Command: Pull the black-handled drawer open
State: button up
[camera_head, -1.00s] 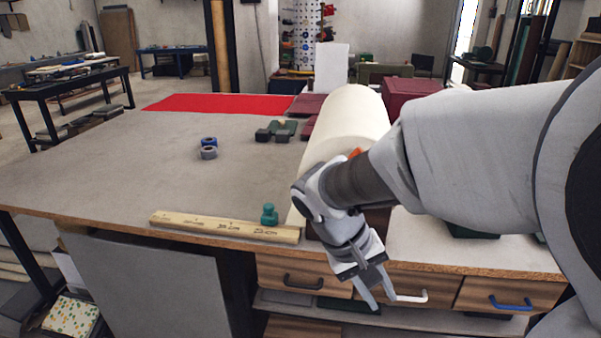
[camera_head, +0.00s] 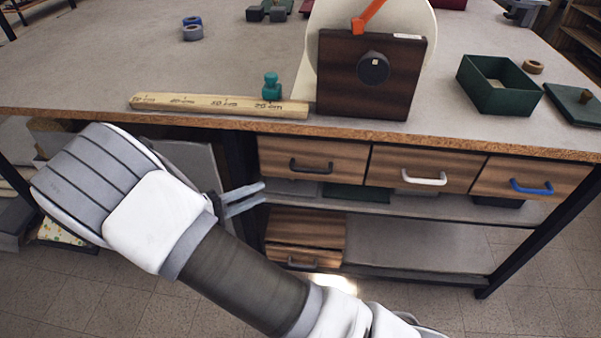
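The black-handled drawer (camera_head: 325,148) is the left one of three wooden drawers under the tabletop. Its front sits flush with its neighbours, so it looks shut. Its dark bar handle (camera_head: 310,168) is in plain view. My gripper (camera_head: 264,191) is left of and a little below this handle, apart from it in the picture, with its fingers pointing right. The two fingertips show separately with a narrow gap between them, and nothing is held. My forearm crosses the lower left of the view.
To the right are a white-handled drawer (camera_head: 420,170) and a blue-handled drawer (camera_head: 530,178). A lower wooden drawer unit (camera_head: 305,235), partly behind my arm, also has a dark handle. A shelf (camera_head: 400,205) runs below the drawers. A wooden ruler (camera_head: 200,104) lies near the table edge.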

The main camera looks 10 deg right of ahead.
aim_at(309, 172)
jog(key=b+x, duration=0.3)
jog(key=x, duration=1.4)
jog(key=shift+w+d+f, duration=0.1)
jog(key=shift+w, duration=0.05)
jog(key=shift+c, duration=0.3)
grip_shut()
dwell(0.5)
